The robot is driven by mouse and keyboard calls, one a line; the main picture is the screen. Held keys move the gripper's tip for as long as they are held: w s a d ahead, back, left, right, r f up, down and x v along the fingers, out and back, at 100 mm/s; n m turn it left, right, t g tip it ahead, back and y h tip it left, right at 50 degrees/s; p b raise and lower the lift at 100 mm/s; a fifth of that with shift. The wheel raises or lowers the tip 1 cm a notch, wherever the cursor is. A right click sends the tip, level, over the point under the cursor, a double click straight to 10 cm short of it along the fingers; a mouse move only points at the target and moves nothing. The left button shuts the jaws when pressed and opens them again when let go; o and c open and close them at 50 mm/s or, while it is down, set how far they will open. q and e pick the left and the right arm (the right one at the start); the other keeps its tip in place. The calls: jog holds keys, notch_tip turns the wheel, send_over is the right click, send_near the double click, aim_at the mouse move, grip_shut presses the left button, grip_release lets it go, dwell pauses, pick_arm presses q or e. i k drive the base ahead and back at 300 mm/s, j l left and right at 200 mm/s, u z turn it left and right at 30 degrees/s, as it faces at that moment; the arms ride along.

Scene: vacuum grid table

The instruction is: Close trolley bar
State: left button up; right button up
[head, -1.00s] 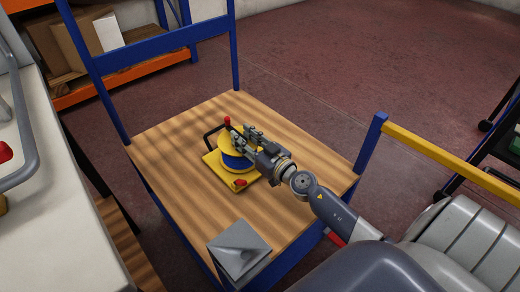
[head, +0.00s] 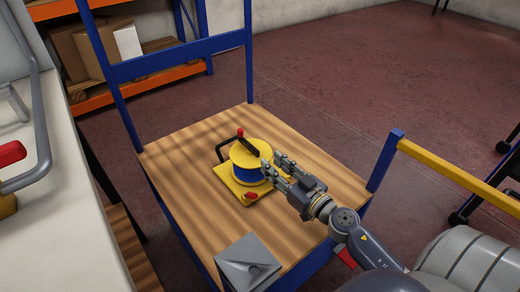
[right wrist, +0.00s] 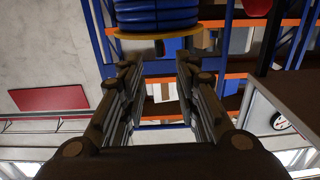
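The trolley (head: 195,175) has a wooden deck and a blue frame. Its yellow bar (head: 460,175) starts at a blue post (head: 385,160) at the deck's right corner. The bar sticks out to the right, away from the deck. A yellow and blue reel (head: 250,165) with a black handle and red knob stands on the deck. My right gripper (head: 277,168) is above the deck, just right of the reel and apart from the bar. In the right wrist view its fingers (right wrist: 160,90) are spread with nothing between them. My left gripper is not in view.
A grey metal box (head: 248,262) stands at the deck's near corner. A white table (head: 60,220) is on the left. Orange shelving with cardboard boxes (head: 95,50) is behind. A dark wheeled cart (head: 495,185) stands at the right. The red floor behind the trolley is clear.

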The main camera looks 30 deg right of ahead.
aim_at(502, 200)
jog(key=k+j, duration=0.2)
jog(key=k, duration=0.3)
jog(key=k+j, duration=0.2)
jog(key=k, duration=0.25)
